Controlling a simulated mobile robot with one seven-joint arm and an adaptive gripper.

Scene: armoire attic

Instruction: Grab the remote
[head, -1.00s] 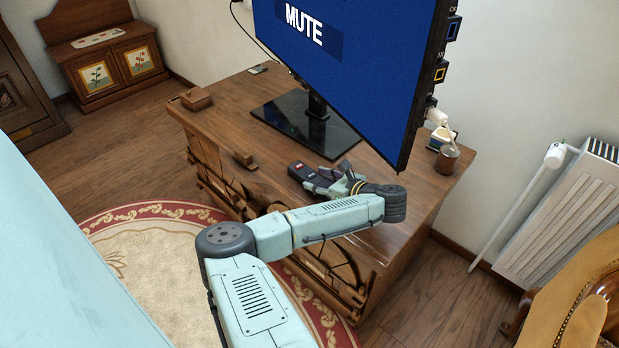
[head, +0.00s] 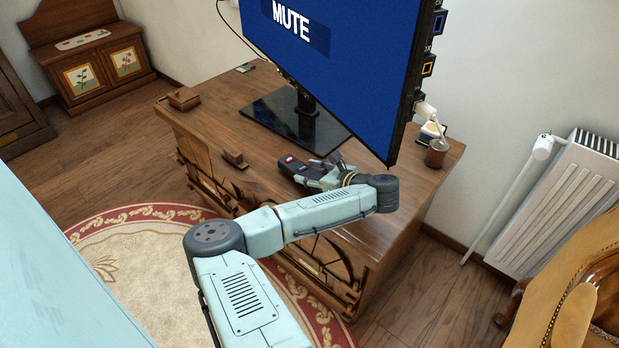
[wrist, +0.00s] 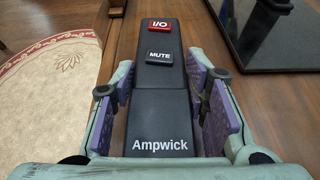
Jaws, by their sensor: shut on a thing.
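The remote is a long black bar with a red I/O button, a MUTE button and the word Ampwick. It fills the middle of the wrist view (wrist: 160,100). In the head view the remote (head: 292,163) shows its far end beyond my gripper (head: 318,176), above or on the cabinet top, in front of the TV stand. In the wrist view my gripper (wrist: 163,105) has its purple-padded fingers on both long sides of the remote, closed on it. I cannot tell whether the remote is lifted clear of the wood.
The TV (head: 330,70) showing MUTE stands on a black base (head: 262,112) behind my gripper. The wooden cabinet (head: 215,125) also carries a small wooden box (head: 184,98) and a brown cup (head: 437,153). A radiator (head: 565,205) and a chair (head: 575,290) are at the right.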

